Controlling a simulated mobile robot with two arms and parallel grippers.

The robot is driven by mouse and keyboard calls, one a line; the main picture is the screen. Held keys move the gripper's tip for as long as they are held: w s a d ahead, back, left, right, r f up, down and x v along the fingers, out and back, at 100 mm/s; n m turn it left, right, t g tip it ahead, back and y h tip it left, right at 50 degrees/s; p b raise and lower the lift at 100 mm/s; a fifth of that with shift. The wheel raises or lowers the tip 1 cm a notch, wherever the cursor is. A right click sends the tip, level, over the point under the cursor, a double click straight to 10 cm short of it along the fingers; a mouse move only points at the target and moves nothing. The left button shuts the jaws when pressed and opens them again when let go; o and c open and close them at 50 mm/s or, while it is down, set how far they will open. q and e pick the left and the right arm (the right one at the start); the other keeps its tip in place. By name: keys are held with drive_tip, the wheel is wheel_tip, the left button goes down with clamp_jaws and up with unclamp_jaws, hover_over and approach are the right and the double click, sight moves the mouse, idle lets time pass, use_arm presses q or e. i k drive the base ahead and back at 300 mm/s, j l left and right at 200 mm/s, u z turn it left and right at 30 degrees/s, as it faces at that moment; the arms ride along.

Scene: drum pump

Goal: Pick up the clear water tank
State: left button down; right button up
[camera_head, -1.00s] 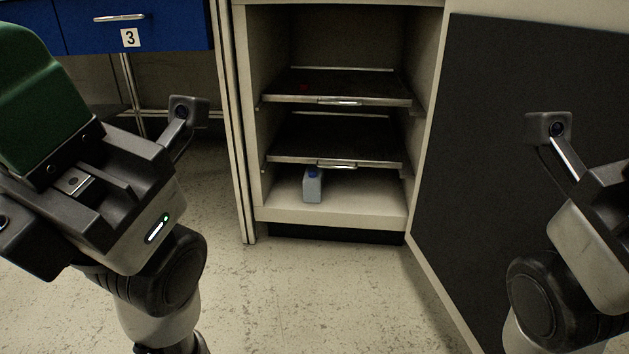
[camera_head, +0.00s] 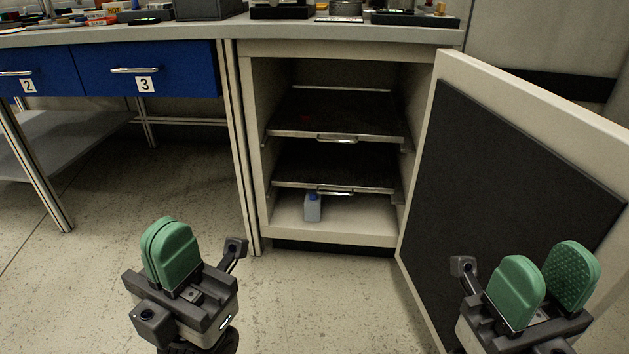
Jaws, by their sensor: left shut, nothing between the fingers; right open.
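A small pale bottle-like container with a blue cap (camera_head: 313,208) stands upright on the floor of the open cabinet, under the lower shelf. I cannot tell whether it is the clear water tank. My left gripper (camera_head: 170,250) is at the lower left, its green fingers shut together and empty. My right gripper (camera_head: 544,277) is at the lower right in front of the cabinet door, its green fingers apart and empty. Both grippers are well short of the container and apart from it.
The cabinet (camera_head: 257,150) has two dark pull-out shelves (camera_head: 336,165) with metal handles; a small red item lies on the upper one. Its door (camera_head: 510,190) stands open to the right. Blue drawers (camera_head: 150,70) and a cluttered worktop (camera_head: 225,28) are above left. The floor ahead is clear.

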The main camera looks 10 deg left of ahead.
sight(313, 203)
drive_tip(key=i+j, duration=0.2)
drive_tip(key=j, duration=0.15)
drive_tip(key=i+j, duration=0.15)
drive_tip(key=j, duration=0.2)
drive_tip(key=i+j, duration=0.35)
drive_tip(key=j, duration=0.3)
drive_tip(key=i+j+z, duration=0.1)
drive_tip(key=j, duration=0.25)
drive_tip(key=i+j, duration=0.4)
drive_tip(key=j, duration=0.3)
drive_tip(key=i+j, duration=0.2)
drive_tip(key=j, duration=0.15)
